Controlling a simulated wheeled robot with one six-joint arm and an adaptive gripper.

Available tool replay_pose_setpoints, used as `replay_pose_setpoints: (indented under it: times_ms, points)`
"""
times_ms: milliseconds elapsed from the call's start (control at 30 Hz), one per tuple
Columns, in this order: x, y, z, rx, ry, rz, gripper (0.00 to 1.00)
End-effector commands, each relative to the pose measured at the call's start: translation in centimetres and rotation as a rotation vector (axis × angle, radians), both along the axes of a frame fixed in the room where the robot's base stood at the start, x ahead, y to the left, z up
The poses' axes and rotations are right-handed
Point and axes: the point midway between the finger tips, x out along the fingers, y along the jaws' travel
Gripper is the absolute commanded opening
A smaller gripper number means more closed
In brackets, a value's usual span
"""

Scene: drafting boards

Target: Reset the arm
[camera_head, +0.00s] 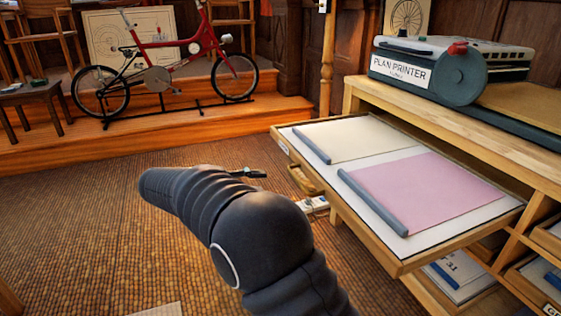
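My dark, ribbed arm (255,240) rises from the bottom centre and bends to the upper left over the brown floor. A small dark piece (248,173) shows just past the arm, left of the pulled-out drawer's handle. It may be part of my gripper, but the arm hides the rest. I cannot see whether the gripper is open or shut, or whether it holds anything.
An open wooden drawer (408,262) juts out at right, holding a cream sheet (365,138) and a pink sheet (430,190). A plan printer (455,75) stands on the cabinet above. A red bicycle (165,60) stands on a raised step. The left floor is mostly clear.

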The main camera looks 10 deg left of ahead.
Motion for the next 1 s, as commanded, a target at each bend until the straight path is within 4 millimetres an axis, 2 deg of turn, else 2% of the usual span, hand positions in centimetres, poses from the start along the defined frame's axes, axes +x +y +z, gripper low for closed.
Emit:
replay_pose_setpoints:
  times_ms: [167,333,467,600,700,867,1000]
  points:
    - [0.5,0.5,-0.7,-0.002,0.056,0.042,0.37]
    - [-0.1,0.9,-5.7,0.026,0.243,0.112,0.37]
    - [-1.9,0.3,-9.4,0.067,0.404,0.158,0.37]
    - [-3.9,-2.1,-11.0,0.157,0.546,0.176,0.37]
    - [-5.1,-4.2,-11.3,0.232,0.619,0.175,0.37]
    - [-7.4,-8.5,-10.5,0.393,0.706,0.159,0.37]
    - [-9.7,-12.7,-9.2,0.564,0.743,0.133,0.37]
